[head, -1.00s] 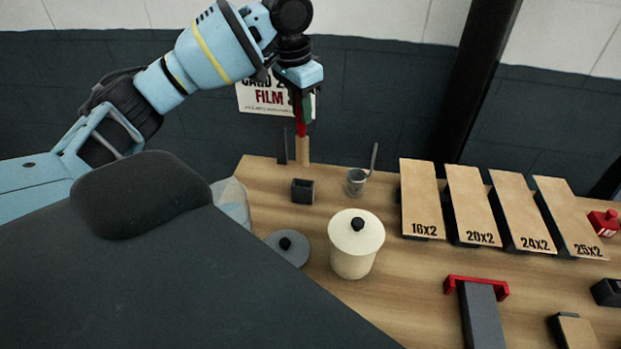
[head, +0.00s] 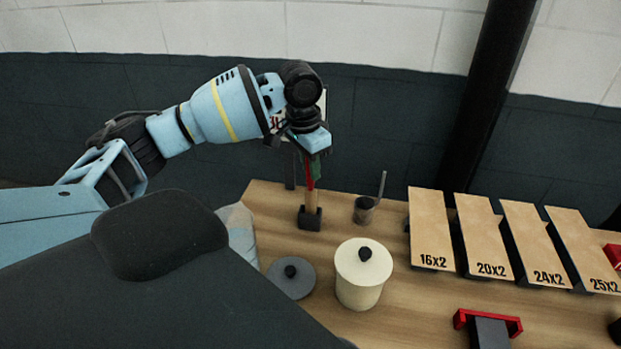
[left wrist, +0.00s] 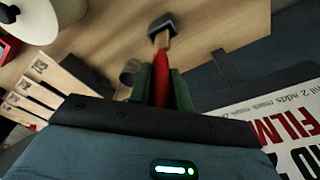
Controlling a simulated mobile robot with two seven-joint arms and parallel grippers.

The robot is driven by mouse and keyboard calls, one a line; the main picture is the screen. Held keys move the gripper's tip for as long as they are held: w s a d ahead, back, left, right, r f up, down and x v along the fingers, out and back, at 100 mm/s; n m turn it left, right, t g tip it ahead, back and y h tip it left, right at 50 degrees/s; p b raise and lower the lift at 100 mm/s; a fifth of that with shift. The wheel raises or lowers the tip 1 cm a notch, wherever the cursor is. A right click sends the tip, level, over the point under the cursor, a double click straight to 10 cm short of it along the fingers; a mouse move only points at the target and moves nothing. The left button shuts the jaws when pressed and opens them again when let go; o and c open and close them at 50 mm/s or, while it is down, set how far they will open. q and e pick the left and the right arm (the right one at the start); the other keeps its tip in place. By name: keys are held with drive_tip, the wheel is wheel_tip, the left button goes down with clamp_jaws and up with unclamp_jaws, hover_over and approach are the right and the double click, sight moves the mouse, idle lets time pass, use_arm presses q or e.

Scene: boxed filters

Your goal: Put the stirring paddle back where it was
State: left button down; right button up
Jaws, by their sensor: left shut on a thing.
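The stirring paddle has a red handle and a pale wooden lower end (head: 311,198). My left gripper (head: 311,165) is shut on its red handle and holds it roughly upright. A small dark block-shaped holder (head: 310,219) stands on the table directly below. The paddle's wooden end meets the top of this holder; how far it sits inside is hidden. In the left wrist view the green fingers (left wrist: 160,88) grip the red handle, and the wooden end (left wrist: 162,40) reaches the dark holder (left wrist: 163,24). My right gripper is not in view.
A small cup (head: 365,212) with a thin rod stands just right of the holder. A cream lidded pot (head: 361,290) and a grey lid (head: 290,279) are nearer. Labelled sloping boards (head: 431,230) stand at right. A sign (left wrist: 275,120) is close to the gripper.

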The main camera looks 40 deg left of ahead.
sight(312, 188)
use_arm(q)
drive_tip(key=shift+f, duration=2)
drive_tip(key=c, duration=1.3)
unclamp_jaws()
drive_tip(key=r, duration=0.4)
drive_tip(key=s+r, duration=0.1)
drive_tip(key=r, duration=0.7)
drive_tip(key=shift+s+a+r+p, duration=0.1)
drive_tip(key=shift+s+a+p, duration=0.15)
drive_tip(key=shift+p, duration=0.1)
